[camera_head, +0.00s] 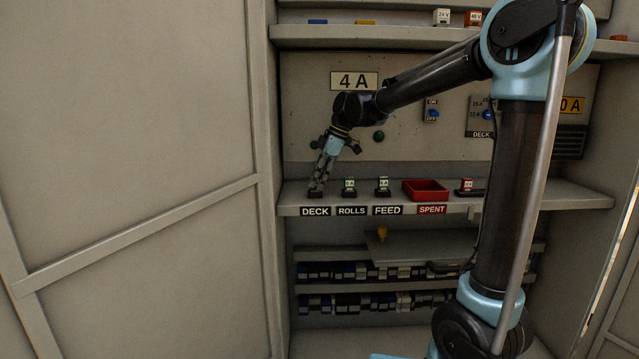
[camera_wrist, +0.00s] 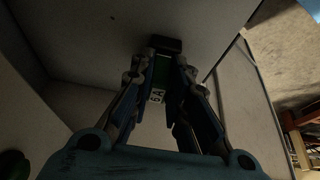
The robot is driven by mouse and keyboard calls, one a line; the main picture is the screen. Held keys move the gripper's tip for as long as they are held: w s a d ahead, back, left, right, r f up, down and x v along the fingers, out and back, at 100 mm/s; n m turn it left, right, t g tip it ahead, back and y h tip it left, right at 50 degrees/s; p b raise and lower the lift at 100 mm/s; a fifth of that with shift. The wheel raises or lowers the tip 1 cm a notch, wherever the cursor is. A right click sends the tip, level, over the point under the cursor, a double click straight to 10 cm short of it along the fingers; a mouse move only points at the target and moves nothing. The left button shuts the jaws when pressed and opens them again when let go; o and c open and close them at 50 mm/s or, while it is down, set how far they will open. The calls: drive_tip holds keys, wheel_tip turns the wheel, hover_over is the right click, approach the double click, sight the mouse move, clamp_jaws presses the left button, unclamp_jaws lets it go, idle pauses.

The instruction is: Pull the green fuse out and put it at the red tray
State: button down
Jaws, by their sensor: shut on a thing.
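My gripper (camera_head: 317,188) reaches down to the shelf at the left end, just above the DECK label. In the wrist view its two fingers (camera_wrist: 163,78) are closed on a green fuse (camera_wrist: 162,72) with a white label reading about 6 A. The fuse's far end meets a dark socket block (camera_wrist: 166,44); it appears seated there. In the head view my fingers hide this fuse. The red tray (camera_head: 427,196) stands on the same shelf to the right, above the SPENT label, and looks empty.
Two small pale-and-green fuses in dark sockets stand above ROLLS (camera_head: 349,186) and FEED (camera_head: 383,186), between my gripper and the tray. A red-and-white fuse (camera_head: 467,185) stands right of the tray. A cabinet side wall (camera_head: 262,150) is close on the left.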

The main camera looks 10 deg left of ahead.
drive_tip(key=shift+r, duration=2.2)
